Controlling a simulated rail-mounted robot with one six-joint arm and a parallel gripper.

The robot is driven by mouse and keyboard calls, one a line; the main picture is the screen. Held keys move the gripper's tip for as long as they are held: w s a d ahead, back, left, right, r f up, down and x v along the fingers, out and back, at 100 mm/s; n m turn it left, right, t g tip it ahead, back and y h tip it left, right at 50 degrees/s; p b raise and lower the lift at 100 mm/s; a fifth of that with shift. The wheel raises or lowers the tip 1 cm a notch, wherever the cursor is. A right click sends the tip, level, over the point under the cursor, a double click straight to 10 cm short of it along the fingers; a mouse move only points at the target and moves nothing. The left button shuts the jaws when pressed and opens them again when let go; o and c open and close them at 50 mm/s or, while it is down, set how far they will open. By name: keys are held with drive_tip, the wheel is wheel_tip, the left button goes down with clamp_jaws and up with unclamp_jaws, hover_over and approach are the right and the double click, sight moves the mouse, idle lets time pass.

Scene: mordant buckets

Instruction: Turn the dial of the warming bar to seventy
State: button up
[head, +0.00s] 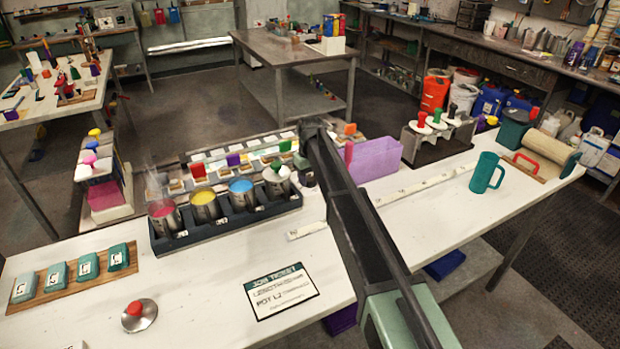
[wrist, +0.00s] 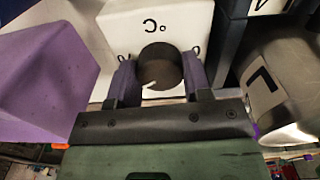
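The warming bar (head: 230,227) is a long dark trough on the bench with several metal pots in it. Its dial is hidden behind my arm in the head view. In the wrist view the dial (wrist: 160,64) is a round dark knob with a white pointer mark toward its lower left. It sits on a white box face (wrist: 190,22) marked with an upside-down °C. My gripper (wrist: 160,75) has one finger on each side of the dial, and both appear to touch it. The gripper is hidden in the head view.
A purple bin (head: 374,160) stands right of my arm and shows close on the left in the wrist view. A metal pot (wrist: 282,85) is close on the right there. A job ticket (head: 281,291) lies on the bench in front.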

drive_tip(key=shift+m, duration=0.4)
drive_tip(key=shift+c, duration=0.3)
drive_tip(key=m, duration=0.2)
drive_tip(key=shift+m, duration=2.4)
drive_tip(key=o, duration=0.9)
